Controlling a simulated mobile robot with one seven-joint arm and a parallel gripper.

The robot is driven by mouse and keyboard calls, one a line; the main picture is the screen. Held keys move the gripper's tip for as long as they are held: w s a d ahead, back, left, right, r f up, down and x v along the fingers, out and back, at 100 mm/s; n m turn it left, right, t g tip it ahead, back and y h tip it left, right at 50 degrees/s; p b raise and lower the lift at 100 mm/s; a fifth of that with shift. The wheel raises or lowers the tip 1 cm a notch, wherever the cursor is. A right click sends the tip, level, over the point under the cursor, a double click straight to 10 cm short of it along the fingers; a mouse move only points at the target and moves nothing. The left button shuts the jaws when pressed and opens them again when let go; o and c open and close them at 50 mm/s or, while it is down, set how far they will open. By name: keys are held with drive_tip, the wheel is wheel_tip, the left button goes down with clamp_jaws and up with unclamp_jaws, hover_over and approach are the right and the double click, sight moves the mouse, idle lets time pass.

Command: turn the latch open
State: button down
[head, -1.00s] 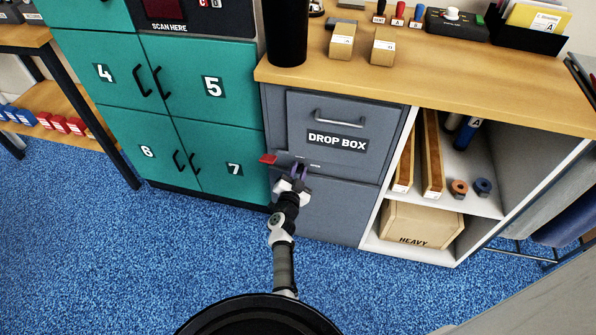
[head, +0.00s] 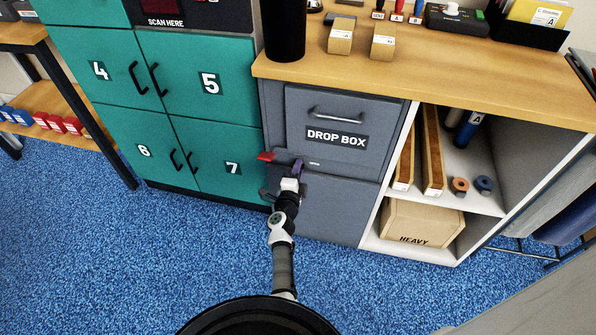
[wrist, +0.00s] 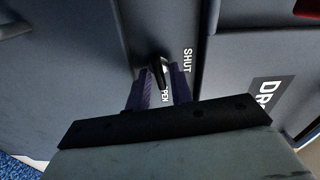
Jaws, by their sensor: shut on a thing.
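The latch (wrist: 155,67) is a small dark lever on the grey drop box cabinet (head: 330,205), seen in the wrist view between my fingertips. A SHUT label (wrist: 187,63) stands beside it, and an OPEN label (wrist: 165,93) is partly hidden by a finger. My gripper (wrist: 160,75) is closed about the lever with its two purple fingers. In the head view my gripper (head: 297,168) is at the seam below the DROP BOX drawer and hides the latch. The lever's exact angle is hard to tell.
A red tab (head: 266,156) sticks out left of the gripper. The drawer handle (head: 336,114) is above. Teal lockers (head: 205,130) stand to the left. An open shelf with a HEAVY carton (head: 420,225) is to the right. The wooden counter (head: 420,75) overhangs above. Blue carpet in front is clear.

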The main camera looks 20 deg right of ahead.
drive_tip(key=shift+f+m, duration=0.1)
drive_tip(key=shift+m, duration=0.6)
drive_tip(key=c, duration=1.5)
unclamp_jaws()
drive_tip(key=shift+s, duration=0.1)
drive_tip(key=p+v, duration=0.1)
drive_tip(key=v, duration=1.2)
drive_tip(key=shift+s+a, duration=0.3)
